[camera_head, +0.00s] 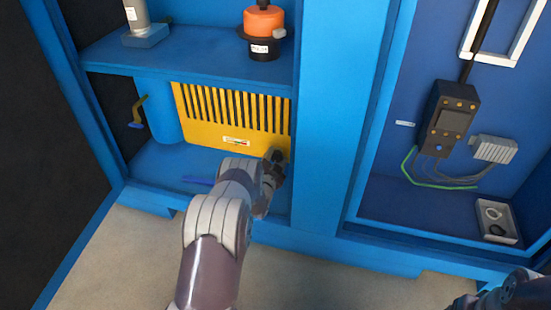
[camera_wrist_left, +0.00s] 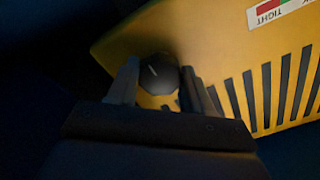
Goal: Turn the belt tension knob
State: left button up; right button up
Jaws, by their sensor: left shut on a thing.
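The belt tension knob (camera_wrist_left: 158,73) is dark and rounded, with a short white line on its face, slanted in the left wrist view. It sits on a yellow slotted guard (camera_head: 212,120), near the guard's lower right corner in the head view. My left gripper (camera_head: 274,163) is at that corner, its fingers (camera_wrist_left: 160,88) on either side of the knob and shut on it. In the head view the gripper mostly hides the knob. A label (camera_wrist_left: 275,10) with red and green patches reads "TIGHT", upside down. Part of my right arm shows at the lower right; its jaws cannot be made out.
The guard stands in a blue cabinet under a shelf (camera_head: 190,62) bearing an orange and black pot-like part (camera_head: 263,30) and a grey cylinder (camera_head: 137,12). A blue post (camera_head: 335,110) rises right of the gripper. Beyond it are a black control box (camera_head: 450,118) and a small tray (camera_head: 512,235).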

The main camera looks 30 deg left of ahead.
pick_arm(q)
jog(key=o, duration=1)
jog(key=shift+d, duration=0.1)
jog(key=shift+s+r+p, duration=0.15)
jog(key=shift+s+p, duration=0.2)
jog(key=shift+p, duration=0.05)
jog(key=p+v, duration=0.3)
jog(key=v, duration=0.3)
jog(key=p+v, duration=0.3)
jog(key=v, duration=0.3)
jog(key=shift+f, duration=0.25)
